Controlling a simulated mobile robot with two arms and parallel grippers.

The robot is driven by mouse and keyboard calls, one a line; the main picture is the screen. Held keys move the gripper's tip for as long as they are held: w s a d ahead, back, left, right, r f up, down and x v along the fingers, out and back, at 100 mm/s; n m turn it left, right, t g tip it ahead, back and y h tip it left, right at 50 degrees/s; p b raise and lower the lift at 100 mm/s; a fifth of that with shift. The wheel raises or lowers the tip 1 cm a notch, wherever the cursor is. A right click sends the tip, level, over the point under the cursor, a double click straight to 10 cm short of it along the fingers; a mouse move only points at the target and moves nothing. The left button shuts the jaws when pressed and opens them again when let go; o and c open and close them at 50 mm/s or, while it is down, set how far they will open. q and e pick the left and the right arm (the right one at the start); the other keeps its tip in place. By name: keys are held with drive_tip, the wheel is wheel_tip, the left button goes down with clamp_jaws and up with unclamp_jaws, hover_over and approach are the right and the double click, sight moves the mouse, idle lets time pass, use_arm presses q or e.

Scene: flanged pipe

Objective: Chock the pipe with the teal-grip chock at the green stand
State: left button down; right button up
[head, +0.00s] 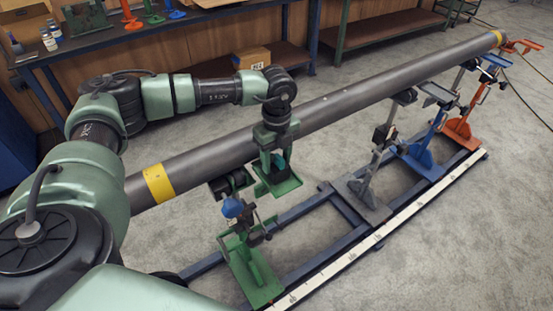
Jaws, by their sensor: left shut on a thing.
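The long grey pipe (330,108) with yellow bands lies diagonally across a row of stands. The green stand (250,268) is the nearest one, with a dark roller head (231,182) under the pipe. My left gripper (275,158) points down beside the pipe's near side, a little right of the green stand's head. It is shut on a green chock with a teal grip (281,184), which hangs above the rail frame, apart from the stand's base. The gripper hides part of the grip. I cannot tell whether the chock touches the pipe. My right gripper is out of view.
Grey (366,195), blue (420,160) and orange (463,132) stands support the pipe farther right. A blue-grey rail frame (320,250) with a white scale strip (375,236) runs beneath. Workbenches stand behind.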

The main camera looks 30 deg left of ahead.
use_arm(q)
drive_tip(key=shift+w+a+b, duration=0.2)
drive_tip(key=shift+w+a, duration=0.05)
drive_tip(key=shift+a, duration=0.4)
drive_tip(key=shift+w+a+b, duration=0.15)
drive_tip(key=shift+w+a, duration=0.1)
drive_tip(key=shift+a, duration=0.4)
drive_tip(key=c, duration=0.6)
unclamp_jaws()
drive_tip(key=shift+f, duration=0.1)
drive_tip(key=shift+s+d+r+p, duration=0.1)
drive_tip(key=shift+d+r+p, duration=0.05)
drive_tip(key=shift+r+p, duration=0.9)
drive_tip(key=shift+d+r+p, duration=0.15)
drive_tip(key=shift+r+p, duration=0.5)
drive_tip(key=shift+r, duration=0.65)
drive_tip(key=shift+s+d+r+p, duration=0.1)
drive_tip(key=shift+d+r+p, duration=0.05)
drive_tip(key=shift+r+p, duration=0.9)
drive_tip(key=shift+r, duration=0.15)
